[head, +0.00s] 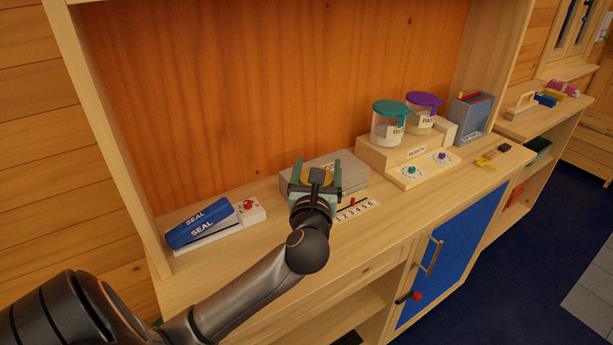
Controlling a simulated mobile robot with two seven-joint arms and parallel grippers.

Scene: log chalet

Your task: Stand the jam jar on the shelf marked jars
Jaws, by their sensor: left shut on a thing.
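My left gripper (316,176) is over the counter in the head view, in front of a grey box. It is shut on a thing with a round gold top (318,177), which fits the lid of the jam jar. The gripper hides the rest of it, so I cannot tell whether it touches the box or the counter. No shelf label reading jars is legible in this view. My right gripper is not in view.
On the counter (245,262) are a blue sealer (200,222) at the left, the grey box (350,172) and a numbered slider strip (357,208). Two lidded jars (389,128) (421,118) stand on a wooden dial unit at the right. Below are an open shelf and a blue door (452,250).

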